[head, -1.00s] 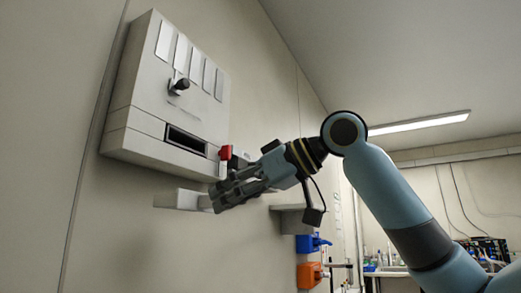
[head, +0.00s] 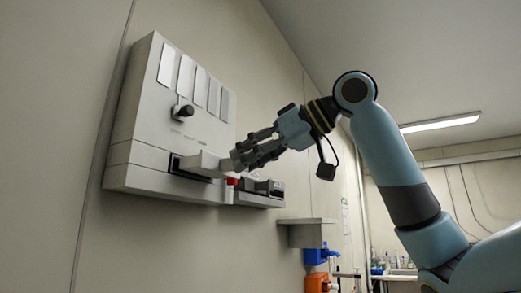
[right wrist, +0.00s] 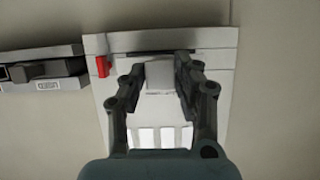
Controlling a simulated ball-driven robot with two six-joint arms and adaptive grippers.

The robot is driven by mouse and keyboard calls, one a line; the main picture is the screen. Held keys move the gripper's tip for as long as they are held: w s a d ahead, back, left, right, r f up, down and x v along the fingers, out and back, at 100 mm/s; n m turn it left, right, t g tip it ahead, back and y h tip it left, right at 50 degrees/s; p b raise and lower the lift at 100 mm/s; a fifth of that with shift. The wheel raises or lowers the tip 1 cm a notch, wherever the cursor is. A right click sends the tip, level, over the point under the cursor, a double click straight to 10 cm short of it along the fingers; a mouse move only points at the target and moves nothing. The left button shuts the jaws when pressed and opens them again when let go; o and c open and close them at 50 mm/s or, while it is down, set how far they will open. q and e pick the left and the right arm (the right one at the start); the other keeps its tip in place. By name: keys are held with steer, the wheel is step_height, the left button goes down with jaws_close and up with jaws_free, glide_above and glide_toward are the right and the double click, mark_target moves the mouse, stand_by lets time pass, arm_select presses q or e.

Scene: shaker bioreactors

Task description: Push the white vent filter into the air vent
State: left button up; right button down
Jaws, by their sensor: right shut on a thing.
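The white vent filter (head: 205,162) is a pale block held out level in front of the wall unit. My right gripper (head: 243,160) is shut on its right end. The air vent is a dark slot (head: 193,174) low on the grey wall unit. The filter's free end overlaps the slot in the head view; I cannot tell whether it has entered. In the right wrist view, the filter (right wrist: 160,75) sits between my fingers (right wrist: 163,75), close to the dark slot line (right wrist: 125,54). My left gripper is out of view.
The wall unit (head: 140,152) has pale strips and a black knob (head: 184,111) above the slot. A red part (head: 232,181) and a dark-topped device (head: 262,192) sit at its lower right. A small grey shelf (head: 305,222) and blue and orange holders are below right.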

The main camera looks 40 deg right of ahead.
mark_target(226, 159)
steer(key=shift+w+a, duration=0.15)
steer(key=shift+w, duration=0.1)
steer(key=shift+s, duration=0.1)
steer(key=shift+p, duration=0.4)
stand_by(0.6)
steer(key=shift+w+a+p, duration=0.25)
steer(key=shift+w+p, duration=0.4)
steer(key=shift+p, duration=0.15)
steer(key=shift+w+a+p, duration=0.2)
steer(key=shift+w+p, duration=0.4)
steer(key=shift+p, duration=0.15)
stand_by(1.0)
steer(key=shift+w+a+p, duration=0.3)
steer(key=shift+w+p, duration=0.05)
steer(key=shift+w, duration=0.3)
stand_by(0.8)
steer(key=shift+w+a, duration=0.25)
steer(key=shift+w, duration=0.35)
steer(key=shift+w+a, duration=0.25)
steer(key=shift+w, duration=0.35)
stand_by(1.5)
